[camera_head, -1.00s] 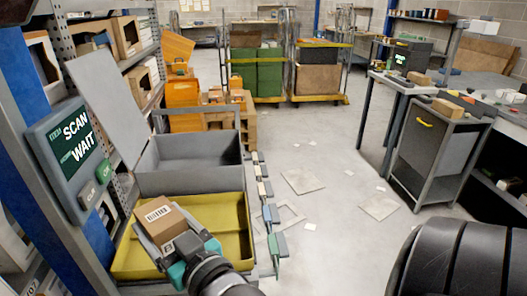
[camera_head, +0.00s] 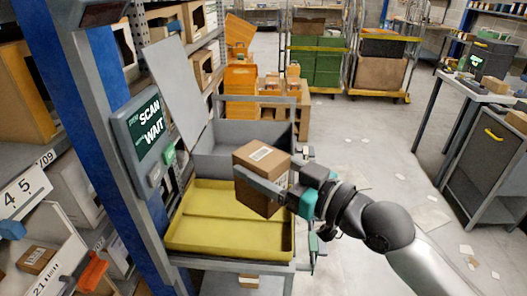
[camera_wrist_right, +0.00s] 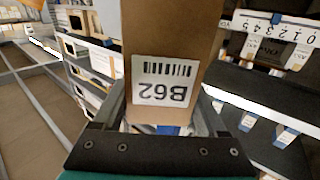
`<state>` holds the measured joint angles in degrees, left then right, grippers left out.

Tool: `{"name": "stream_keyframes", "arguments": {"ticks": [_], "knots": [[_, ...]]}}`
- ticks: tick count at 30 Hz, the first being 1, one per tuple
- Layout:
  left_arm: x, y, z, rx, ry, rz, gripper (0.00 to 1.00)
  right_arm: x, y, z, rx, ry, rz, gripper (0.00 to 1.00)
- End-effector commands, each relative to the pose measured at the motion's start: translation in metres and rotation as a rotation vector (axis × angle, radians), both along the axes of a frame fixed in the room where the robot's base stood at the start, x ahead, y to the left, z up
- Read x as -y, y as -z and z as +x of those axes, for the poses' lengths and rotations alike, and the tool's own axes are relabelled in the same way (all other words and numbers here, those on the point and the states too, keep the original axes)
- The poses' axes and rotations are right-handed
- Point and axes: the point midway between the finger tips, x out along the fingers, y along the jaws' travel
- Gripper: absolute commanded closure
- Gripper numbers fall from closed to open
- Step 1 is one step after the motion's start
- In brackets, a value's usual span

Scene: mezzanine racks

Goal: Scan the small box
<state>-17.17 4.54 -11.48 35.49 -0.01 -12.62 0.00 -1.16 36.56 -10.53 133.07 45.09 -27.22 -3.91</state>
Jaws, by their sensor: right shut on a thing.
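The small brown box (camera_head: 255,197) is held in my right gripper (camera_head: 262,178), above the yellow tray on a grey cart. In the right wrist view the box (camera_wrist_right: 170,30) sits between the fingers, with a white label reading B62 facing the camera. A grey scan panel (camera_head: 143,140) on the blue post at left shows SCAN and WAIT, with a green button on its edge. A dark device (camera_head: 100,12) juts from the post at the top. My left gripper is not in view.
The yellow tray (camera_head: 190,242) is empty, with a grey bin (camera_head: 208,160) behind it. Shelving with boxes (camera_head: 38,258) stands close at left. A grey cabinet (camera_head: 482,160) stands at right. Open floor (camera_head: 380,140) lies between.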

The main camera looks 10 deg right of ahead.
Motion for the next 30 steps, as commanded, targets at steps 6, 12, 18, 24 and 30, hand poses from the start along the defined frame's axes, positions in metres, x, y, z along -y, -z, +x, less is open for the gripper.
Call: {"name": "stream_keyframes", "arguments": {"ticks": [6, 12, 18, 24, 30], "knots": [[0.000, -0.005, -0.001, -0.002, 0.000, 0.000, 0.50, 0.002, -0.009, 0.000, 0.002, -0.046, 0.000, 0.92], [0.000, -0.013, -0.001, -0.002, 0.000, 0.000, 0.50, -0.010, -0.013, 0.004, 0.003, -0.050, 0.009, 0.92], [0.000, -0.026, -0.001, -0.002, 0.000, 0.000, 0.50, -0.037, -0.017, 0.013, 0.004, -0.049, 0.009, 0.92], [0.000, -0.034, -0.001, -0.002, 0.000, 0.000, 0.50, -0.065, -0.019, 0.022, 0.003, -0.050, 0.009, 0.92], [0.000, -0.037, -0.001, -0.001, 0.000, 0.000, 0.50, -0.084, -0.019, 0.028, 0.003, -0.049, 0.006, 0.92]]}}
